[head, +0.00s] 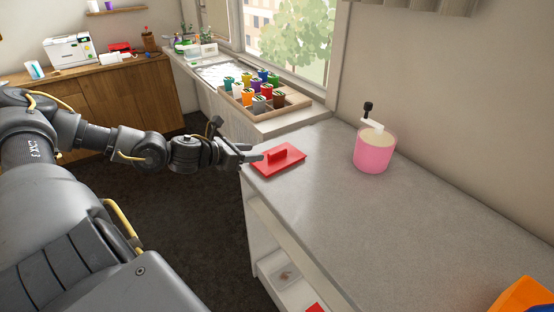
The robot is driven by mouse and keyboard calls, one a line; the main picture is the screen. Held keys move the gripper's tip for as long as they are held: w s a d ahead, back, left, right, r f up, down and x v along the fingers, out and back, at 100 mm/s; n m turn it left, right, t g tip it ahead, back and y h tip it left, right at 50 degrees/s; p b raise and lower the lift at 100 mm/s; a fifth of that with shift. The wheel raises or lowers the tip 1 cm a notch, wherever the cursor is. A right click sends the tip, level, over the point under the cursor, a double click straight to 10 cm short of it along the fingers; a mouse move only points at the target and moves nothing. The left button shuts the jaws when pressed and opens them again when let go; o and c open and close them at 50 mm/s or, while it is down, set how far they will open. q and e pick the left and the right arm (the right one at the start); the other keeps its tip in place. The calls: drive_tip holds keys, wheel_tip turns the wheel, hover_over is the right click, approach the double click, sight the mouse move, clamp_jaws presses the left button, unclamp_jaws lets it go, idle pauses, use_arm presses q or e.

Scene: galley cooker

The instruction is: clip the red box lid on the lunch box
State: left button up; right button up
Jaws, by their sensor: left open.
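The red box lid (290,160) lies flat on the grey counter, near its far left corner, with a raised handle on top. My left gripper (255,153) is open at the left edge of the lid, its fingers pointing at the handle. I cannot tell whether the fingers touch the lid, and they do not hold it. No lunch box can be made out for certain. An orange and blue object (525,295) is cut off at the bottom right corner. My right gripper is not in view.
A pink tub (374,155) with pale contents stands on the counter against the wall. A wooden tray (292,103) of colourful cups sits beyond the counter by the window. An open shelf (262,270) below holds small items. The counter's middle (370,225) is clear.

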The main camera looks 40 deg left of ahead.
sight(275, 151)
use_arm(q)
drive_tip(key=shift+w+d+f, duration=0.1)
drive_tip(key=shift+w+d, duration=0.15)
drive_tip(key=shift+w, duration=0.2)
drive_tip(key=x, duration=0.4)
drive_tip(key=shift+a+p, duration=0.15)
drive_tip(key=shift+p, duration=0.2)
drive_tip(key=shift+w+f, duration=0.15)
drive_tip(key=shift+w, duration=0.15)
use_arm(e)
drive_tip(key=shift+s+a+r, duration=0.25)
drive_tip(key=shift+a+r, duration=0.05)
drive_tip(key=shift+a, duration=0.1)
use_arm(q)
drive_tip(key=shift+w, duration=0.1)
drive_tip(key=shift+w+d, duration=0.25)
drive_tip(key=shift+w, duration=0.05)
drive_tip(key=p+x, duration=0.1)
drive_tip(key=x, duration=0.2)
drive_tip(key=shift+w+d+f, duration=0.1)
drive_tip(key=shift+w, duration=0.1)
drive_tip(key=shift+w+d+f, duration=0.1)
drive_tip(key=shift+w+f, duration=0.15)
drive_tip(key=shift+w, duration=0.15)
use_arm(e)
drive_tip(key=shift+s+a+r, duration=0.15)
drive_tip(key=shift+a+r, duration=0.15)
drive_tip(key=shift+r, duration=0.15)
use_arm(q)
clamp_jaws()
